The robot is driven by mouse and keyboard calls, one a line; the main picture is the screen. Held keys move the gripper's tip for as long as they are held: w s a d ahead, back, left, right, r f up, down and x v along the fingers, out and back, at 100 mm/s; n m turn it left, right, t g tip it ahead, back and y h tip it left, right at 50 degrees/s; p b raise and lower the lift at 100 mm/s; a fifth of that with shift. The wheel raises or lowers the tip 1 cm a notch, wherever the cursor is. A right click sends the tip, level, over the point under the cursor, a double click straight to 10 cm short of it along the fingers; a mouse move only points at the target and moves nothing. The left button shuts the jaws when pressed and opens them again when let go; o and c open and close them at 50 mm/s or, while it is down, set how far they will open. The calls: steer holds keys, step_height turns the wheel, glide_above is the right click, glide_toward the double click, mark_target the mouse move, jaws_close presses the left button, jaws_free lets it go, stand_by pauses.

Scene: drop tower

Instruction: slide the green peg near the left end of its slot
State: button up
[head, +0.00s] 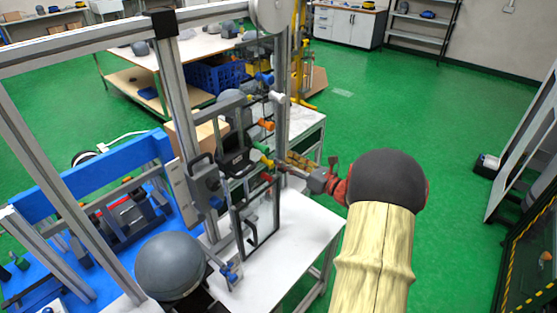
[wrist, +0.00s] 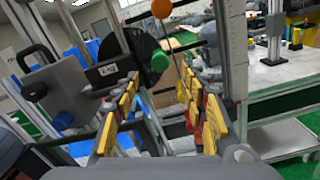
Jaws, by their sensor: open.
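In the wrist view the round green end of the peg (wrist: 160,61) shows between and beyond the fingertips. My gripper (head: 287,168) points at the panel from the right, close to the green and red pegs. In the wrist view my gripper (wrist: 160,88) is open, its yellow-padded fingers apart with nothing held. I cannot make out the slot's ends.
White and blue pegs sit higher on the panel. A grey upright (wrist: 233,50) stands close on the right in the wrist view. A grey handled box (head: 203,185) is left of the panel. A white table (head: 305,228) lies below.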

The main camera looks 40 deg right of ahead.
mark_target(267, 151)
steer(key=w, duration=0.2)
steer(key=w+b, duration=0.1)
steer(key=w, duration=0.2)
steer(key=w+b, duration=0.1)
steer(key=w, duration=0.1)
steer(key=shift+w+a, duration=0.3)
steer(key=shift+c, duration=0.2)
jaws_close()
stand_by(0.5)
